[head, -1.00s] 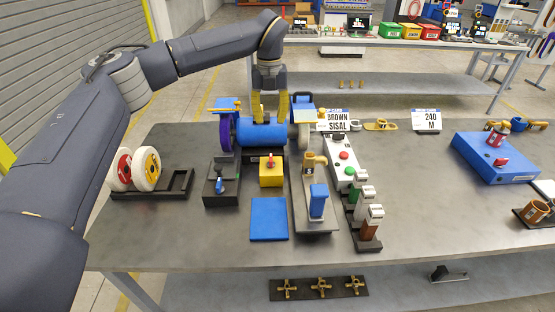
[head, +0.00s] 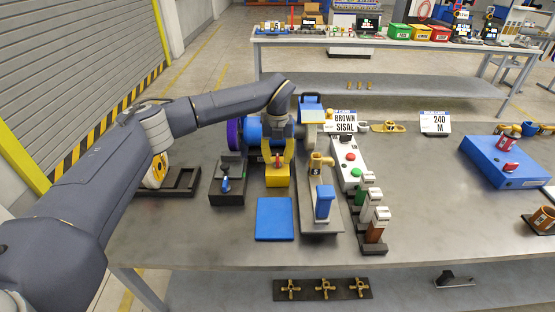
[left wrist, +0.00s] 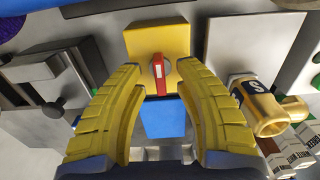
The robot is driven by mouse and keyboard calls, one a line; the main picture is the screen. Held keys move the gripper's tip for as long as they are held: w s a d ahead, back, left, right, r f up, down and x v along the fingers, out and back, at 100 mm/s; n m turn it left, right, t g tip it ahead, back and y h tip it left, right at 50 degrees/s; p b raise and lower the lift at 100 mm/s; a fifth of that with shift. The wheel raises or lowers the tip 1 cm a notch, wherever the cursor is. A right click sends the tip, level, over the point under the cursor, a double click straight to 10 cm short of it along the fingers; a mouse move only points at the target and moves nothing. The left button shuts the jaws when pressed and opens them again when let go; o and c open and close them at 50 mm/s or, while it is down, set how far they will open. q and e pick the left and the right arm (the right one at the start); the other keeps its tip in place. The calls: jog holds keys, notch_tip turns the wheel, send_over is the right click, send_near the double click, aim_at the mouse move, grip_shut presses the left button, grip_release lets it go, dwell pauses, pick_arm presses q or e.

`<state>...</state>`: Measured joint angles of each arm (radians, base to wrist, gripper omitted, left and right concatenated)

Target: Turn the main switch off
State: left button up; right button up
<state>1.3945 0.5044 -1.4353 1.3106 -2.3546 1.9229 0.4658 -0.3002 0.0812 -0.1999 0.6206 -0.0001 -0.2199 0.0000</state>
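The main switch appears to be the yellow box (head: 277,179) with a red handle (head: 278,162), behind the blue square plate on the table. In the left wrist view the yellow box (left wrist: 148,38) carries the red handle (left wrist: 160,76), which lies nearly upright in the picture. My left gripper (head: 278,153) is open, with its yellow fingers over the box. In the left wrist view the fingers stand on either side of the handle, apart from it. Part of the box is hidden by the fingers. My right gripper is not in view.
A black block with a blue lever (head: 226,183) stands just left. A grey plate with a brass S-marked fitting (head: 316,165) and blue block (head: 324,200) is close right. A button box (head: 350,160) stands further right. The blue plate (head: 275,219) lies in front.

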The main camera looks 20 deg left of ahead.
pick_arm(q)
jog(key=shift+f, duration=0.6)
grip_shut()
